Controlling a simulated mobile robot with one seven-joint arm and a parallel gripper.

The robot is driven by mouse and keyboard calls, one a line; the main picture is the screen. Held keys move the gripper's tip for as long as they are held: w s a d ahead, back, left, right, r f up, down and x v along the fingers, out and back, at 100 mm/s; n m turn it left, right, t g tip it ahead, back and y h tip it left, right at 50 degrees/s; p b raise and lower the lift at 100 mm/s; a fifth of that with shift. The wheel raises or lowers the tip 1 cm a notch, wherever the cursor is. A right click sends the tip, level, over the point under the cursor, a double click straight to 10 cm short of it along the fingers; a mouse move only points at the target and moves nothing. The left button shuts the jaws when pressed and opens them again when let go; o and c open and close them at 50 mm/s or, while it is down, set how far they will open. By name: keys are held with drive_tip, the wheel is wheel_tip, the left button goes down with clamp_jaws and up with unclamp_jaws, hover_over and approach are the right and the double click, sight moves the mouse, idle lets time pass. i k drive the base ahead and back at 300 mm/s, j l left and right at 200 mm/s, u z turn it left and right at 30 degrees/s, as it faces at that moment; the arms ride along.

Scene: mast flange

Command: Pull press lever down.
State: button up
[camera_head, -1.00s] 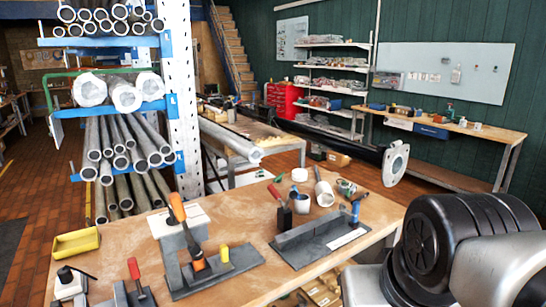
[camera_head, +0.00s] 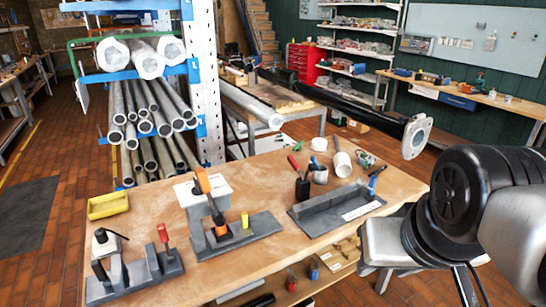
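A grey press-like fixture (camera_head: 245,237) stands on the wooden workbench. A lever with an orange grip (camera_head: 203,180) rises from it. Its dark shaft slants down right to an orange collar (camera_head: 221,229). The lever stands raised and leans slightly left. A yellow knob (camera_head: 244,220) stands beside the collar. Left of it, a second grey fixture (camera_head: 135,278) carries a red-handled lever (camera_head: 164,236), upright, and a black-knobbed part (camera_head: 101,236). No label shows which lever is the press lever.
The wooden workbench (camera_head: 140,208) also bears a yellow bin (camera_head: 108,204), a grey angled tray (camera_head: 337,210) and several cups and tools behind it. A pipe rack (camera_head: 204,80) rises behind the bench. Open brick floor (camera_head: 60,255) lies to the left.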

sight(217, 217)
drive_tip(key=u, duration=1)
